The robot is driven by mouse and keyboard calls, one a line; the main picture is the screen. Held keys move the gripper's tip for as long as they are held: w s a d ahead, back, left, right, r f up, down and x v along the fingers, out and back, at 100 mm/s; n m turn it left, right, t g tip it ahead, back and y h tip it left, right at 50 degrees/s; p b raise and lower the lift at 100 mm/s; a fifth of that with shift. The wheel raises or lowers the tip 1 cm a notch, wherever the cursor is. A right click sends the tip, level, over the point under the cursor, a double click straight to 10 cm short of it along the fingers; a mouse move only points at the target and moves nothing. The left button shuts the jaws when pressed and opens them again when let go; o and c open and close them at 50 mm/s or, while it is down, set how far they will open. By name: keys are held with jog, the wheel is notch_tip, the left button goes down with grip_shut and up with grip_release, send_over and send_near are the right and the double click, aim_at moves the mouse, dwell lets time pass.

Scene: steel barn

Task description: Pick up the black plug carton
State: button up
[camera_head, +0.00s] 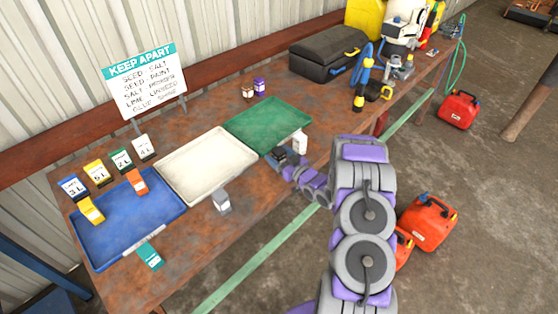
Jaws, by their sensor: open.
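No other carton in view is plainly black. A white carton (300,143) stands just right of the gripper.
On the rusty table are a green tray (268,124), a white tray (205,165), a blue tray (130,225) and several small cartons. A brown carton (248,91) and a purple carton (259,84) stand behind the green tray. A black toolbox (325,55) is farther right.

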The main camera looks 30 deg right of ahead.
jog(key=c, duration=1.1)
jog(key=shift+o, duration=0.2)
jog(key=shift+r, duration=0.15)
